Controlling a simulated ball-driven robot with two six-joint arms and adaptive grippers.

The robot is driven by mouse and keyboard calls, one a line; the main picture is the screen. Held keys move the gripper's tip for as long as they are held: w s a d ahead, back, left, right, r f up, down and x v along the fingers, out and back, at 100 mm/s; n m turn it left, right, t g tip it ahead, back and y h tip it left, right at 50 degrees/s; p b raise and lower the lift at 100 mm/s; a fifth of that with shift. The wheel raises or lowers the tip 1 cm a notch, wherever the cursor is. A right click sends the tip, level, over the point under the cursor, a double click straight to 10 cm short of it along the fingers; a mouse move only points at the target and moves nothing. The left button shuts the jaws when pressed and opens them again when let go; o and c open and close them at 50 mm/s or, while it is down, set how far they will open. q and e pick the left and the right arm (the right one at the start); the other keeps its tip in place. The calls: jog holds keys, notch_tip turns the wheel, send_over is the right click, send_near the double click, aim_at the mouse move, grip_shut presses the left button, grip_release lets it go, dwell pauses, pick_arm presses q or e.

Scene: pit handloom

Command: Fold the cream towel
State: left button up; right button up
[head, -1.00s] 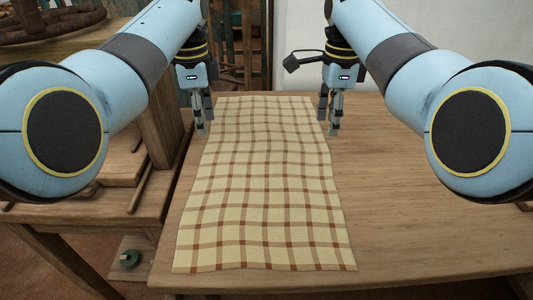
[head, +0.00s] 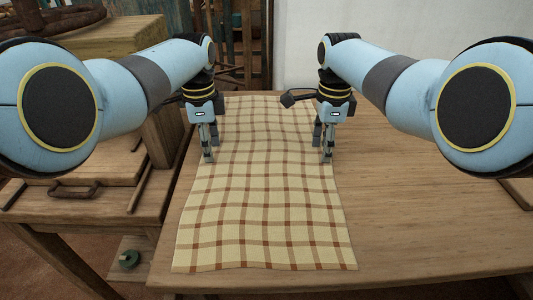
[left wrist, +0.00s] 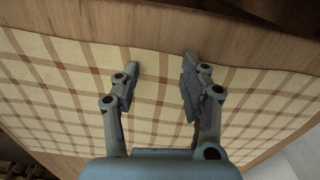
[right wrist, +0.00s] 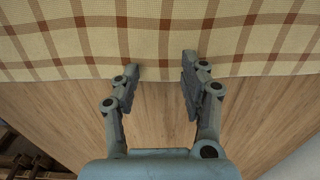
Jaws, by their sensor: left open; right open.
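The cream towel (head: 262,215) with a brown check lies spread out on the wooden table, slightly wavy and longer from front to back. My left gripper (head: 209,158) is open at the towel's left edge, about midway along the far half. In the left wrist view its open fingers (left wrist: 160,65) point down over the cloth near its edge. My right gripper (head: 326,158) is open at the towel's right edge, level with the left one. In the right wrist view its fingers (right wrist: 160,72) straddle the line of the towel's edge (right wrist: 160,50). Both grippers are empty.
The wooden table (head: 430,220) is bare to the right of the towel. On the left stands a wooden frame with a bench and a dark handle (head: 75,190). A white wall is behind.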

pick_arm(q)
jog(key=shift+f, duration=0.2)
pick_arm(e)
jog(key=shift+f, duration=0.2)
pick_arm(q)
jog(key=shift+r, duration=0.1)
jog(key=shift+c, duration=0.6)
pick_arm(e)
jog(key=shift+r, duration=0.1)
jog(key=shift+c, duration=0.6)
pick_arm(q)
jog(key=shift+s, duration=0.15)
jog(key=c, duration=0.4)
pick_arm(e)
jog(key=shift+s, duration=0.15)
jog(key=c, duration=0.4)
pick_arm(q)
grip_shut()
pick_arm(e)
grip_shut()
pick_arm(q)
jog(key=shift+f, duration=0.2)
pick_arm(e)
jog(key=shift+f, duration=0.2)
pick_arm(q)
jog(key=shift+s, duration=0.1)
pick_arm(e)
jog(key=shift+s, duration=0.1)
